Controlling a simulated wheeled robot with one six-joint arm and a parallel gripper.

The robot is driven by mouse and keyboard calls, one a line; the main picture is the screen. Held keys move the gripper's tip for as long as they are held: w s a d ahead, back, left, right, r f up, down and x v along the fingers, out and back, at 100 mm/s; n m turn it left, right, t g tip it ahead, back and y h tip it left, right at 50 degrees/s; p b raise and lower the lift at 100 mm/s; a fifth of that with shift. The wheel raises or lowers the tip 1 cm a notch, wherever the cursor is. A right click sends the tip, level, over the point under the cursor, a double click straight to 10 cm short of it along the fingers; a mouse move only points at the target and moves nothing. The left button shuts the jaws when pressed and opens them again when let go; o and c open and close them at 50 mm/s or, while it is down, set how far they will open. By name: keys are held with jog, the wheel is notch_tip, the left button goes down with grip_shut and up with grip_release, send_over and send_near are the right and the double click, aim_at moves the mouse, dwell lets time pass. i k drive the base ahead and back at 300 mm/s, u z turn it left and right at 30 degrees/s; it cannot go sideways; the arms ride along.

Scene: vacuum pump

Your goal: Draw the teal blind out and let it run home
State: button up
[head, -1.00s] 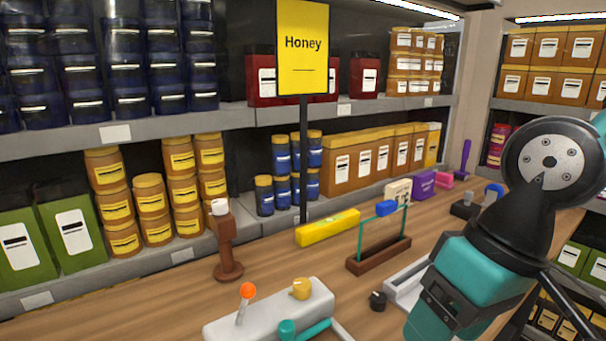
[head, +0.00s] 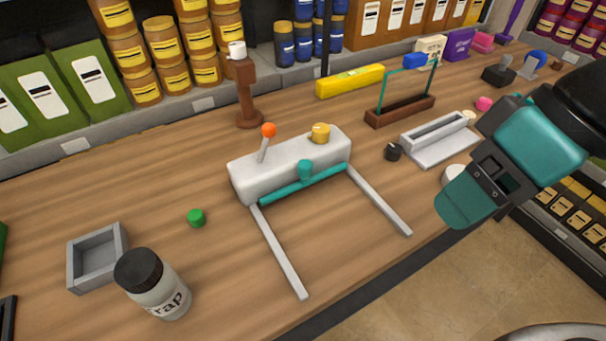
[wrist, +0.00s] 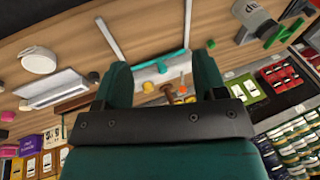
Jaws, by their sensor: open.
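The blind unit is a pale grey housing (head: 285,165) on the wooden counter. Its teal pull bar (head: 305,184) lies along the housing's front edge, with a teal knob (head: 305,171) standing on it. Two grey rails (head: 278,252) (head: 380,200) run from the housing toward the counter's front, with bare wood between them. The bar also shows in the wrist view (wrist: 160,60), beyond my fingertips. My gripper (wrist: 163,75) is open and empty, apart from the bar. In the head view my gripper (head: 468,200) is at the right, above the counter's front edge.
A jar (head: 152,283), a grey tray (head: 97,257) and a green button (head: 196,217) lie to the left. A black knob (head: 392,151) and a grey channel piece (head: 438,138) lie to the right.

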aim_at(305, 165)
jog(key=k, duration=1.25)
jog(key=z, duration=0.65)
jog(key=i, duration=1.5)
jog(key=u, duration=0.75)
